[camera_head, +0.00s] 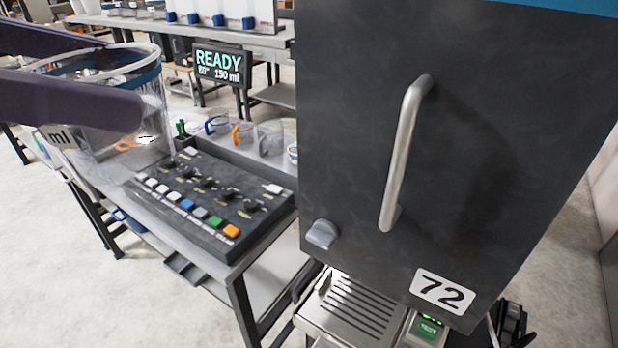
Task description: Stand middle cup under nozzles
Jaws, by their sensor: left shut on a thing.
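My left gripper (122,78) comes in at the upper left and is shut on a clear cup (95,142) with a blue band near its rim and dark "ml" lettering. The cup is held near the control panel's left end. An orange shape shows at its lower part; I cannot tell if it is the handle. The dark dispenser (470,150), numbered 72, fills the right. Its slotted metal drip tray (350,312) shows below, with no cup on the visible part. The nozzles are hidden by the dispenser's front. My right gripper is not in view.
A control panel (210,200) with knobs and coloured buttons lies on a bench. Behind it stand several clear cups with blue, orange and grey handles (237,134). A screen (219,66) reads READY, 150 ml. The dispenser's bar handle (403,155) and grey knob (322,234) stick out.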

